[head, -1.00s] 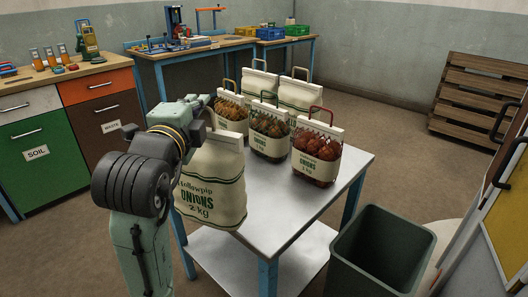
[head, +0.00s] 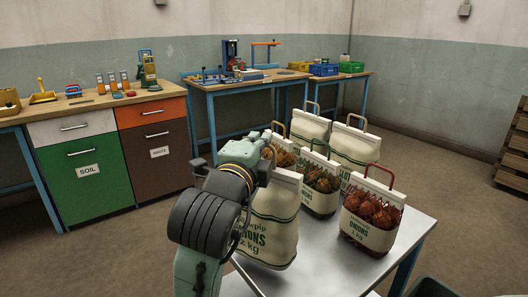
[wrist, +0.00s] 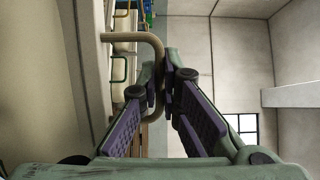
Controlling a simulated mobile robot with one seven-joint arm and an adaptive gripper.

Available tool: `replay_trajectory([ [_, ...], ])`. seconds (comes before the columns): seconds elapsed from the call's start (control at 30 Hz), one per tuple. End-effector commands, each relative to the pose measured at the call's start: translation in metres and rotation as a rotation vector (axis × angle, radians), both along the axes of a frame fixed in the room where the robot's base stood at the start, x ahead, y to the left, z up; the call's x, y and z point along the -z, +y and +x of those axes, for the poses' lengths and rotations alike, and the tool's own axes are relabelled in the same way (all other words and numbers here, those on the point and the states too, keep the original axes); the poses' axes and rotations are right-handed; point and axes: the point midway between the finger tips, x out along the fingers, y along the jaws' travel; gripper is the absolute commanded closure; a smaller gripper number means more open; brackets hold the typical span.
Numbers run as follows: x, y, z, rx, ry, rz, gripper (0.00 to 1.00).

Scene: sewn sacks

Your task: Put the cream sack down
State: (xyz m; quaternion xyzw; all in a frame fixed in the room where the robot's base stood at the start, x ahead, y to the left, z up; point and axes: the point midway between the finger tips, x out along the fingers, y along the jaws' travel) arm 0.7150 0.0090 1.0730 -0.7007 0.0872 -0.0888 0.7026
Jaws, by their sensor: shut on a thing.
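The cream sack (head: 272,222), with green "ONIONS 2 kg" lettering, is upright at the near left of the metal table (head: 322,268). My gripper (head: 266,142) is above it at its top, partly hidden by my arm. In the wrist view my gripper (wrist: 162,90) is shut on a tan bent handle (wrist: 153,45). The sack's base overlaps the tabletop in the head view; I cannot tell whether it touches. My arm hides its left side.
Mesh-front sacks (head: 372,212) (head: 320,183) stand just right of and behind the held sack. Two cream sacks (head: 308,128) (head: 354,147) stand farther back. Bare tabletop shows in front. Cabinets (head: 85,175) and a workbench (head: 230,86) line the back.

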Motion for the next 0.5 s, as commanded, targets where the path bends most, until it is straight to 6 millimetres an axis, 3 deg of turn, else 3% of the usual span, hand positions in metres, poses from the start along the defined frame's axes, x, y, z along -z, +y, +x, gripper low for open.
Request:
replay_trajectory([
  [0.3, 0.0, -0.006, 0.064, 0.001, -0.008, -0.002, 1.0],
  [0.5, 0.003, -0.008, 0.094, 0.0, -0.011, -0.001, 1.0],
])
